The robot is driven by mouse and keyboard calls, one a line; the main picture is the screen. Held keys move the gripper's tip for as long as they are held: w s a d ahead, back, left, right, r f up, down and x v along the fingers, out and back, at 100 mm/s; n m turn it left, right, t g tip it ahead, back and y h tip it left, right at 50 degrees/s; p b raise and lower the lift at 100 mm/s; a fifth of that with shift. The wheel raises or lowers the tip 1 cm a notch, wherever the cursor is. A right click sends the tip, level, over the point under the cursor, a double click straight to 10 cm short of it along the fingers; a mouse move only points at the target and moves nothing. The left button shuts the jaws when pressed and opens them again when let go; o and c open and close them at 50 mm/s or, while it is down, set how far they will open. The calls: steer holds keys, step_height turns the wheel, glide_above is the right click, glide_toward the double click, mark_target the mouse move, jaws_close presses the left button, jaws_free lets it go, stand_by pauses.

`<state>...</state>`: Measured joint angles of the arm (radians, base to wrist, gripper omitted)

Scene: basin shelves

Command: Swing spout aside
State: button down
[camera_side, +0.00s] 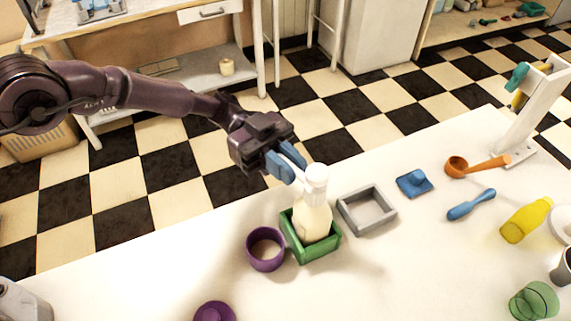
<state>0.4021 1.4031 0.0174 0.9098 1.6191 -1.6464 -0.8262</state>
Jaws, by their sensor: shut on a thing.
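A cream pump bottle (312,222) with a white pump head (316,178) stands upright in a green square tray (326,249) on the white table. Its white spout (293,166) points up and left toward my gripper. My gripper (284,164), with blue fingers, is at the spout and shut on it. The fingers partly hide the spout's tip.
A purple ring-like cup (265,250) stands close left of the tray, and a grey square tray (366,209) stands close right. A blue block (414,183), an orange scoop (478,166), a blue brush (471,204) and a yellow bottle (526,220) lie farther right.

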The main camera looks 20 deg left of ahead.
steer(key=shift+w+d+m+g, duration=0.1)
steer(key=shift+m+g, duration=0.2)
steer(key=shift+g, duration=0.1)
steer(key=c, duration=1.1)
jaws_free()
steer(key=shift+w, duration=0.1)
steer(key=shift+v, duration=5.9)
steer(key=shift+r, duration=0.15)
